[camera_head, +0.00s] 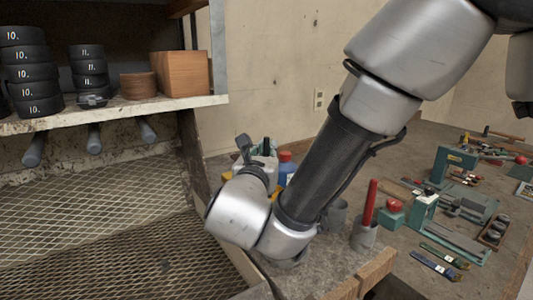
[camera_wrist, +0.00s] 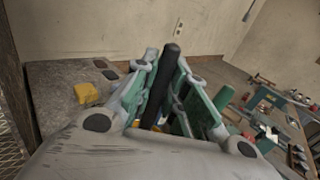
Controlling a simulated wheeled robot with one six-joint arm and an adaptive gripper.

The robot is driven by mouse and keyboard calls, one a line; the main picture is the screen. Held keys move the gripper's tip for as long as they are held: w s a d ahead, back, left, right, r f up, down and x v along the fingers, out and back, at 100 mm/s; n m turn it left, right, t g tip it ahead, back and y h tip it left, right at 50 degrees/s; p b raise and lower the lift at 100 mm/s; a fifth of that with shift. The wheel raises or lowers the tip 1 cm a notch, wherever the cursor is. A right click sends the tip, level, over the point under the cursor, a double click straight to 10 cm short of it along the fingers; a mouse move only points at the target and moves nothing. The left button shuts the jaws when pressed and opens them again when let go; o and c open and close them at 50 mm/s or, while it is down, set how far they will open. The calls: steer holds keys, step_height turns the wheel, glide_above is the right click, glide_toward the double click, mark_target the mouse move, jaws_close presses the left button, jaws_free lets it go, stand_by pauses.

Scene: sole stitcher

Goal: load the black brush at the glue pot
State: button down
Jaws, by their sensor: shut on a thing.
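My gripper (camera_wrist: 167,62) is shut on the black brush (camera_wrist: 171,62) in the wrist view. The brush's dark handle runs up between the two green finger pads, tilted slightly. Its lower end is hidden behind the gripper body. In the head view my arm covers much of the bench, and the gripper is mostly hidden behind my wrist. A grey cup (camera_head: 336,215) is partly hidden beside my arm. I cannot tell which vessel is the glue pot.
A red-handled tool (camera_head: 370,203) stands in a grey holder (camera_head: 364,235) near the bench's front edge. A blue bottle with a red cap (camera_head: 287,170) stands behind my arm. A yellow block (camera_wrist: 86,93) shows in the wrist view. A shelf (camera_head: 120,108) with black rolls is at left.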

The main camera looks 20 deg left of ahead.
steer(key=shift+f, duration=0.6)
stand_by(0.9)
steer(key=shift+r, duration=0.1)
steer(key=shift+r, duration=3.45)
